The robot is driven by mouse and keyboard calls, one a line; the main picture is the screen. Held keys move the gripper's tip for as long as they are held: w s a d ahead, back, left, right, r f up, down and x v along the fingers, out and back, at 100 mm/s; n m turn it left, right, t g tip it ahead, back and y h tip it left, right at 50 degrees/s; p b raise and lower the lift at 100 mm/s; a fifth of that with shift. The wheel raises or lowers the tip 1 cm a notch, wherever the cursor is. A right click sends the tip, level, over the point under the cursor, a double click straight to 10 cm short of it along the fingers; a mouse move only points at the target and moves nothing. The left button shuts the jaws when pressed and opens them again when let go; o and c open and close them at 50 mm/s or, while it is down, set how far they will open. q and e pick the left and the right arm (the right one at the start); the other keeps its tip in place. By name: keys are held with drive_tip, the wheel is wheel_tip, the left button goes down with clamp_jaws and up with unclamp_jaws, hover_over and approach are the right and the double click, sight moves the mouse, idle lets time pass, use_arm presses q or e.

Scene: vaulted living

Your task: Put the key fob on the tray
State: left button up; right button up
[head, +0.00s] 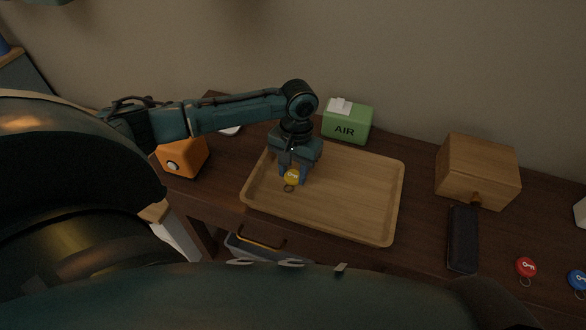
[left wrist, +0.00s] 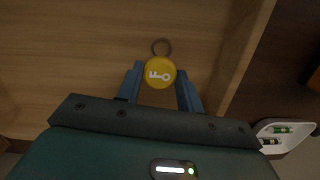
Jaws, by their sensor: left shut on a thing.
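A yellow key fob (head: 291,177) with a white key mark and a metal ring is held between the fingers of my left gripper (head: 291,174). In the left wrist view the fob (left wrist: 160,73) sits between the two blue fingertips (left wrist: 160,80), its ring pointing away from the palm. The wooden tray (head: 350,205) lies on the dark table, and the gripper and fob are over its left part. I cannot tell whether the fob touches the tray's floor. My right gripper is not in view.
A green AIR box (head: 348,124) stands behind the tray, and an orange box (head: 183,158) to its left. At right are a wooden drawer box (head: 477,169), a dark case (head: 463,238), a red fob (head: 526,267) and a blue fob (head: 577,280). The tray's right part is clear.

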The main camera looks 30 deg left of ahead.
use_arm(q)
drive_tip(key=o, duration=1)
drive_tip(key=shift+f, duration=0.1)
drive_tip(key=shift+c, duration=0.2)
wheel_tip(320, 180, up, 12)
drive_tip(key=w, duration=0.1)
drive_tip(key=shift+w, duration=0.2)
